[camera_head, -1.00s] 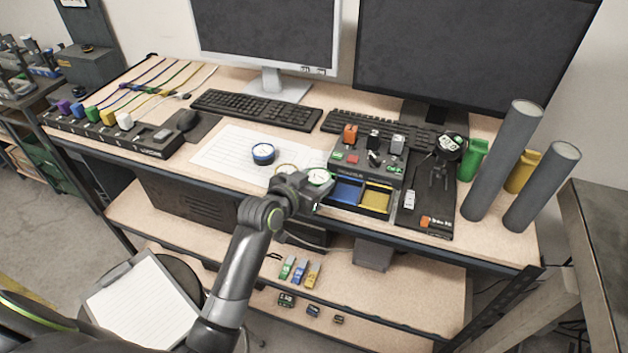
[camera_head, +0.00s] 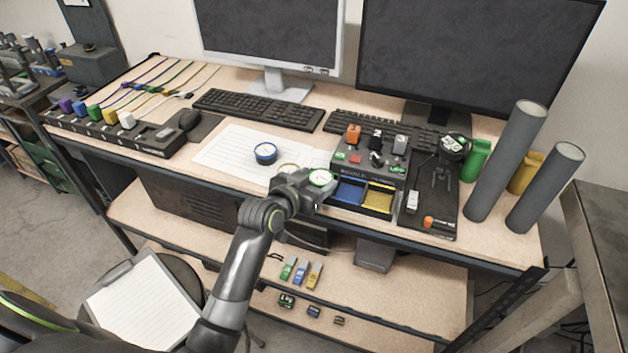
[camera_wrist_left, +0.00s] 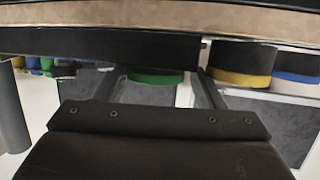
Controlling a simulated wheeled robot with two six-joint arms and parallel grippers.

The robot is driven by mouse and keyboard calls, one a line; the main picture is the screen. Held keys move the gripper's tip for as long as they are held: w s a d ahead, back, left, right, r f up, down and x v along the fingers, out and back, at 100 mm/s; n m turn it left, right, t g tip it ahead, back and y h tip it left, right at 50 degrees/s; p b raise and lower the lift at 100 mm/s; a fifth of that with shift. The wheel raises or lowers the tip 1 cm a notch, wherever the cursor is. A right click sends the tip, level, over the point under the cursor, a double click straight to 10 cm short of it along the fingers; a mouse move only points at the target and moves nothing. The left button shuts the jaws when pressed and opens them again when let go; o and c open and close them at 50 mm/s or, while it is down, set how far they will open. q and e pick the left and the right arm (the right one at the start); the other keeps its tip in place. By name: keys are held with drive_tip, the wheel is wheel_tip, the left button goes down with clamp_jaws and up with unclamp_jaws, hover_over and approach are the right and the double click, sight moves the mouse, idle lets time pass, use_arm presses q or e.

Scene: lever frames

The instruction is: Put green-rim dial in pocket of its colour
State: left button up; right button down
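The green-rim dial (camera_head: 321,177) has a white face and shows at the end of my left gripper (camera_head: 309,187). In the left wrist view the green-rim dial (camera_wrist_left: 153,79) sits between the two fingers of my left gripper (camera_wrist_left: 158,80), which look shut on it. A dark edge hides part of the dial there. The pocket tray shows a blue pocket (camera_head: 349,191) and a yellow pocket (camera_head: 379,199). The dial is just left of the blue pocket; the tray's left end is hidden by the gripper and dial. My right gripper is out of view.
A blue-rim dial (camera_head: 265,153) and a partly hidden yellow-rim dial (camera_head: 287,170) lie on or by the white paper (camera_head: 222,150). A switch box (camera_head: 371,154) stands behind the tray. A dark mat (camera_head: 432,213) and grey cylinders (camera_head: 507,160) are at right.

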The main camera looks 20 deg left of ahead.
use_arm(q)
drive_tip(key=shift+s+d+f+g, duration=0.1)
drive_tip(key=shift+s+f+g, duration=0.05)
drive_tip(key=shift+f, duration=0.3)
drive_tip(key=shift+s+f+g, duration=0.1)
drive_tip(key=shift+f+g, duration=0.05)
drive_tip(key=shift+f, duration=0.25)
drive_tip(key=shift+r, duration=0.3)
drive_tip(key=r+v, duration=0.1)
drive_tip(key=v, duration=1.1)
drive_tip(key=shift+w+d, duration=0.2)
drive_tip(key=shift+d, duration=0.05)
